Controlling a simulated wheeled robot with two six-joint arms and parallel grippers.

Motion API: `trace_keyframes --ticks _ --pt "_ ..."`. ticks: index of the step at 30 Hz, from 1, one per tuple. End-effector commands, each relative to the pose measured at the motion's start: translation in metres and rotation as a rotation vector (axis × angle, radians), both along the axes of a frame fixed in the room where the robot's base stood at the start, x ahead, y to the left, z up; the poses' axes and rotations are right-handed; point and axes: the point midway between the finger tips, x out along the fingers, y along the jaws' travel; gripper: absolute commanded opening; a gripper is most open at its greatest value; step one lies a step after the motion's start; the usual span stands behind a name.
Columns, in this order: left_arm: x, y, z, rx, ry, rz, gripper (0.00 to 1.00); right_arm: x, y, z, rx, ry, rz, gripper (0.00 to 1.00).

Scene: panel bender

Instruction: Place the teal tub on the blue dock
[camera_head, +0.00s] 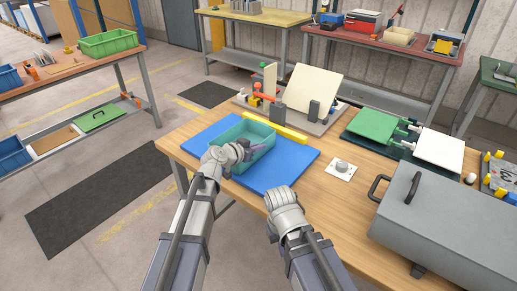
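The teal tub (256,129) is upright over the left part of the flat blue dock (287,168) on the wooden table. I cannot tell whether its base rests fully on the dock. My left gripper (254,151) is at the tub's near side, its fingers reaching over the tub's interior. Whether they close on the tub wall is not clear. My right gripper (281,190) is over the near edge of the dock, apart from the tub; its fingers are hidden behind its wrist. A yellow bar (275,125) lies along the dock's far edge.
A fixture with an upright cream panel (314,88) stands behind the dock. A white plate with a knob (341,169) lies to the right. A large grey cover with a handle (440,225) fills the near right. Green and white plates (376,126) lie farther back.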

Motion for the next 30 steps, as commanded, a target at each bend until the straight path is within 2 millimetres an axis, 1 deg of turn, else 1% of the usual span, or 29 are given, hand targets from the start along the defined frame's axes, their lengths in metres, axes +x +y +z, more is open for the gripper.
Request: trace_keyframes --ticks 3,4,6,11,12,18,21,23,30 --pt "0.000 0.000 -0.005 0.000 0.000 0.000 0.00 0.000 0.000 -0.005 0.000 0.000 0.000 0.00" --pt "0.000 0.000 -0.003 0.000 0.000 0.000 0.07 0.000 0.000 -0.003 0.000 0.000 0.000 0.00" --pt "0.000 0.000 -0.003 0.000 0.000 0.000 0.15 0.000 0.000 -0.003 0.000 0.000 0.000 0.00" --pt "0.000 0.000 -0.003 0.000 0.000 0.000 0.33 0.000 0.000 -0.003 0.000 0.000 0.000 0.00" --pt "0.000 0.000 -0.003 0.000 0.000 0.000 0.35 0.000 0.000 -0.003 0.000 0.000 0.000 0.00" --pt "0.000 0.000 -0.003 0.000 0.000 0.000 0.35 0.000 0.000 -0.003 0.000 0.000 0.000 0.00" --pt "0.000 0.000 0.002 0.000 0.000 0.000 0.35 0.000 0.000 0.002 0.000 0.000 0.000 0.00" --pt "-0.006 0.004 0.005 0.000 0.000 0.001 0.35 0.000 0.000 0.005 0.000 0.000 0.000 0.00" --pt "-0.044 0.030 0.025 -0.001 0.001 0.003 0.35 0.000 0.000 0.025 0.000 0.000 0.000 0.00"
